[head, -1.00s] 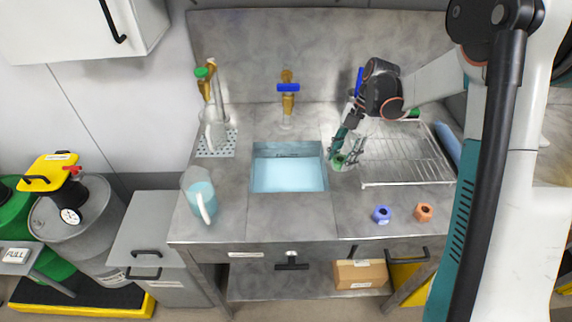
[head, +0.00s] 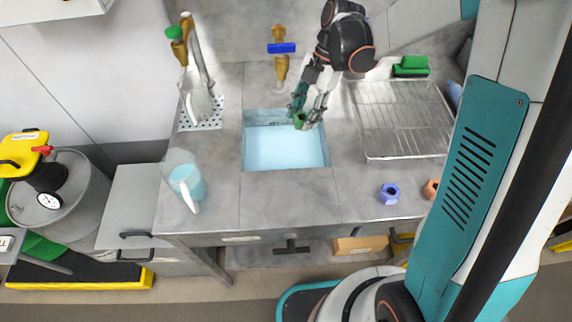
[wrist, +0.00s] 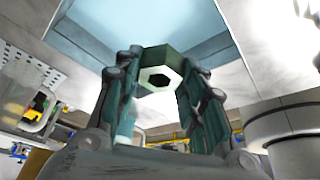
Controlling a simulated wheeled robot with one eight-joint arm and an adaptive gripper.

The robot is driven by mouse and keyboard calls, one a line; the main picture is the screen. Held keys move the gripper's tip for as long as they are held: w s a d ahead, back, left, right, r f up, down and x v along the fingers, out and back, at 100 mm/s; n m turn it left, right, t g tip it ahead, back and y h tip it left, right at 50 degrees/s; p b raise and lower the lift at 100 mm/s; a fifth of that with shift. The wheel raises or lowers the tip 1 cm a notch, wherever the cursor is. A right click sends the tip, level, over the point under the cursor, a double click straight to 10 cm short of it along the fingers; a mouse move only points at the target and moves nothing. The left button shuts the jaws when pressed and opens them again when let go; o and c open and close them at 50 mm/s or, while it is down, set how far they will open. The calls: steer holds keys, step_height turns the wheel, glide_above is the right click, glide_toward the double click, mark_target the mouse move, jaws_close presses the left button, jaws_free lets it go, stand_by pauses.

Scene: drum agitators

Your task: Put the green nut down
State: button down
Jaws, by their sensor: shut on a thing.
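The green nut (head: 299,119) is held between the fingers of my gripper (head: 304,112). In the head view they are at the back right part of the sink (head: 287,160), which looks filled with light blue water. Whether the nut is above the rim or lower is hard to tell. In the wrist view the dark green hexagonal nut (wrist: 160,77) sits between my two fingertips (wrist: 160,85), its hole facing the camera.
A blue nut (head: 389,192) and an orange nut (head: 430,189) stand on the counter front right. A wire drying rack (head: 404,118) is right of the sink. A pitcher (head: 187,183) stands left. A blue-handled tap (head: 281,50) is behind the sink. Counter in front of the sink is clear.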

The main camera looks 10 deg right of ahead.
steer(key=s+a+f+b, duration=0.1)
steer(key=s+a, duration=0.3)
steer(key=a, duration=0.1)
steer(key=f+b, duration=0.5)
steer(key=f, duration=0.7)
steer(key=shift+w+f, duration=0.2)
steer(key=shift+f+b, duration=0.9)
steer(key=shift+f, duration=1.4)
steer(key=shift+f, duration=0.1)
steer(key=c, duration=1)
jaws_free()
